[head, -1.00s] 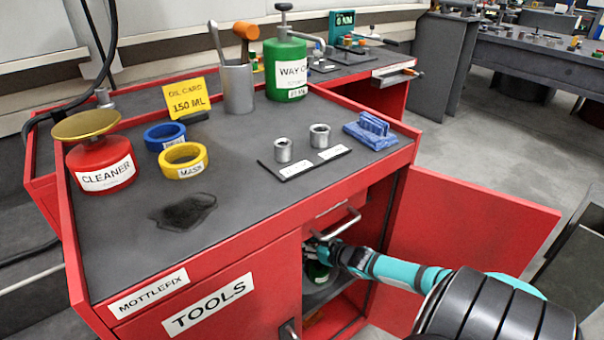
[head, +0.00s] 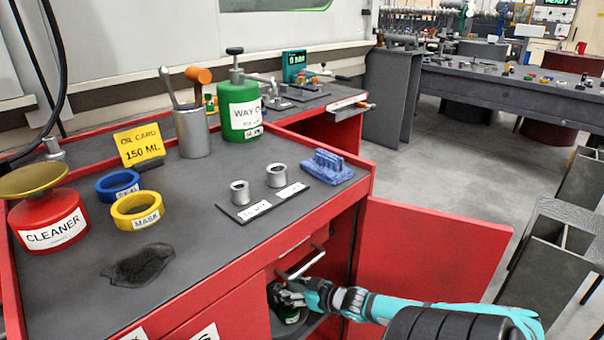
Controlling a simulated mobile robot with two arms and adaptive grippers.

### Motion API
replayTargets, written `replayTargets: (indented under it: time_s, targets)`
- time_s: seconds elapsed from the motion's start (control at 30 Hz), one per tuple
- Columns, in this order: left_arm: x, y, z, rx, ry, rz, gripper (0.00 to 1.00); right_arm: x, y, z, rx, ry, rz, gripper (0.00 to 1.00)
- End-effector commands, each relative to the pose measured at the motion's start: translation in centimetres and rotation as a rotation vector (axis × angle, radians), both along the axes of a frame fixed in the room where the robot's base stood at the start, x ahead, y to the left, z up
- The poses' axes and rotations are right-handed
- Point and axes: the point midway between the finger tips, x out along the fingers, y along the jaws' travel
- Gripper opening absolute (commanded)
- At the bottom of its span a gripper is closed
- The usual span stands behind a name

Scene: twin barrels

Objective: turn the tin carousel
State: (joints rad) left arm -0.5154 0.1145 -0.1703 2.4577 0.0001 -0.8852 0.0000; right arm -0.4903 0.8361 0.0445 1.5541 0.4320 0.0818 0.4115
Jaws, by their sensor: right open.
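The open cabinet under the red bench shows a grey round shelf (head: 313,325), which looks like the tin carousel, only partly in view. A dark tin with a green band (head: 291,317) stands on it, partly covered by my right gripper. My right gripper (head: 278,297) is open inside the cabinet opening, at the top of this tin; whether it touches the tin cannot be told. Other tins are hidden by the bench and the arm. My left gripper is not in view.
A drawer handle (head: 302,265) juts out just above the gripper. The bench top holds a red cleaner can (head: 48,222), tape rolls (head: 137,211) and a green oil can (head: 239,110).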

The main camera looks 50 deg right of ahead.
Motion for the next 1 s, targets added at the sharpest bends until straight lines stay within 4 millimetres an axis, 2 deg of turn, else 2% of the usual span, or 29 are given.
replayTargets:
  time_s: [0.03, 0.1, 0.3, 1.0]
  targets:
    - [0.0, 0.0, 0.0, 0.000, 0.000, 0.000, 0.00, -1.1, 0.1, 0.2, 0.001, 0.005, 0.001, 0.51]
    - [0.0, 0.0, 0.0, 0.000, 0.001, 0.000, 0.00, -2.1, 0.1, 0.7, 0.000, 0.005, 0.001, 0.51]
    - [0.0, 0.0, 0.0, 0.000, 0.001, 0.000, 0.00, -4.1, 0.1, 1.6, 0.000, 0.003, 0.000, 0.51]
    - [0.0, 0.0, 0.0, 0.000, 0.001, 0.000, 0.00, -4.5, 0.1, 1.8, 0.000, 0.001, 0.000, 0.51]
